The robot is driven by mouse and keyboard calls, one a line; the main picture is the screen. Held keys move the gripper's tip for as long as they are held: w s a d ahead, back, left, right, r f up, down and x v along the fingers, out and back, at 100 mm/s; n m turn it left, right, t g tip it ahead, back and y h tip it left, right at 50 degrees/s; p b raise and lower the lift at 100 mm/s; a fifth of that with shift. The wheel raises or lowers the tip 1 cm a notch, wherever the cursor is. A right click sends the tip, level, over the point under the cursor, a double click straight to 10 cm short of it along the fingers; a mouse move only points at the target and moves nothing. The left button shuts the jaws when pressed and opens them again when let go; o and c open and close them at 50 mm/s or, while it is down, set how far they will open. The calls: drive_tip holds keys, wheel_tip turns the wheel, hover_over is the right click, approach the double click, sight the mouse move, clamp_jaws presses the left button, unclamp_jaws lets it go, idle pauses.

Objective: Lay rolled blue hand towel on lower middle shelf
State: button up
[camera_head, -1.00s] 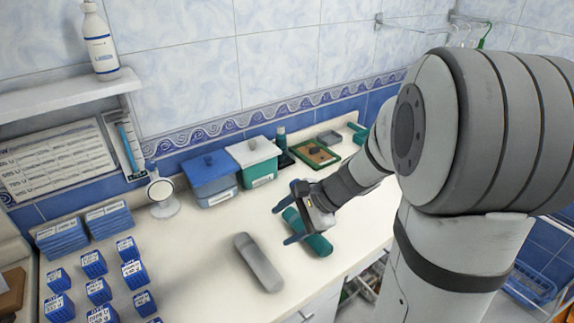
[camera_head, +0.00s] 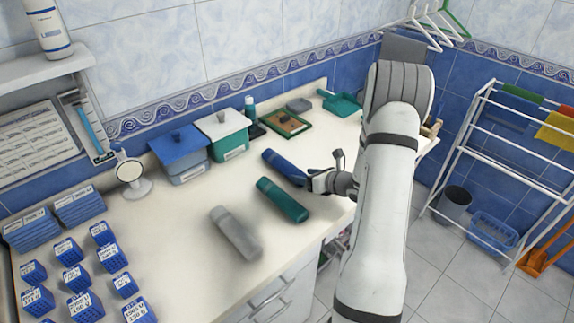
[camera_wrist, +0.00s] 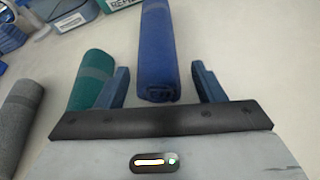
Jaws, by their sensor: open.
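The rolled blue hand towel (camera_head: 284,167) lies on the white counter, the farthest of a row of rolls. In the wrist view the blue towel (camera_wrist: 158,45) is centred, its near end between my fingers. My gripper (camera_wrist: 159,78) is open, one finger on each side of the towel, with gaps visible on both sides. In the head view my gripper (camera_head: 310,182) is at the towel's right end; its fingers are partly hidden there. I cannot identify the lower middle shelf; only a sliver of the space under the counter shows.
A teal roll (camera_head: 282,199) lies close beside the blue one, and a grey roll (camera_head: 236,233) lies nearer. Lidded blue (camera_head: 181,153) and teal (camera_head: 223,135) boxes stand behind. A white drying rack (camera_head: 505,150) stands right. Drawers (camera_head: 270,302) are under the counter.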

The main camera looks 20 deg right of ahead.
sight(295, 173)
drive_tip(key=p+x, duration=0.1)
drive_tip(key=x, duration=0.4)
drive_tip(key=shift+s+a+p, duration=0.1)
drive_tip(key=shift+p, duration=0.25)
drive_tip(key=shift+c, duration=0.4)
drive_tip(key=c, duration=0.8)
drive_tip(key=shift+o, duration=0.2)
drive_tip(key=shift+r, duration=0.1)
